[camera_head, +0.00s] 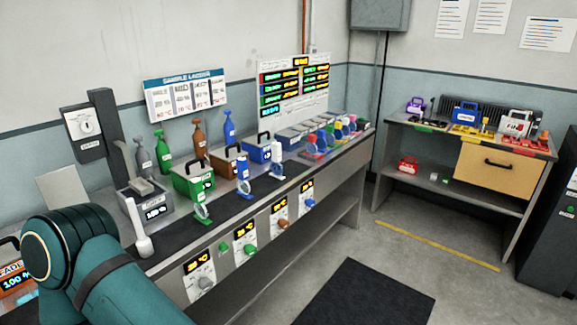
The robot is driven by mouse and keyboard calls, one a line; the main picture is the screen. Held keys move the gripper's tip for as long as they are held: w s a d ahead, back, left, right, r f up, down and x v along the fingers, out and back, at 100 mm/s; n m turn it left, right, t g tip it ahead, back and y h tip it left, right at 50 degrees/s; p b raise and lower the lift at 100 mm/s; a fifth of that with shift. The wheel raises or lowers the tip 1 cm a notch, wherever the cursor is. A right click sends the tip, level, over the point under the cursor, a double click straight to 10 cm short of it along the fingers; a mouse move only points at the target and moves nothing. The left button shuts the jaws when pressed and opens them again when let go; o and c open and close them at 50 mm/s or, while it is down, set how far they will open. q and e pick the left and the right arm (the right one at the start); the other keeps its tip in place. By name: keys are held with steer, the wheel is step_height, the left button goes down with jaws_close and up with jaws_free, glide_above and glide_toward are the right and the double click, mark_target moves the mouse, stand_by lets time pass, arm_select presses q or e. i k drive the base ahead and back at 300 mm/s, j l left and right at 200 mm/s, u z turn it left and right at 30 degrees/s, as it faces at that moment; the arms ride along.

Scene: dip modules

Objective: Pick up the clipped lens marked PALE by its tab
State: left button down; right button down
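No PALE marking is legible in the head view, so I cannot tell which thing is the PALE lens. One is the green piece (200,196), in front of the green box. The other is the blue piece (242,170), to its right. Whether these are clipped lenses is unclear at this size. Neither of my grippers shows. A teal link of my own arm fills the lower left and hides part of the bench.
The long bench (175,248) carries a green box (193,180), a blue box (257,150), several bottles and a white upright tool (140,238). Dials line its front. A side table (405,126) with a drawer stands at right. The floor between has a dark mat (365,295).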

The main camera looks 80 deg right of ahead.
mark_target(276, 168)
steer(key=z, duration=2.55)
steer(key=i+z, duration=0.2)
steer(key=i, duration=0.4)
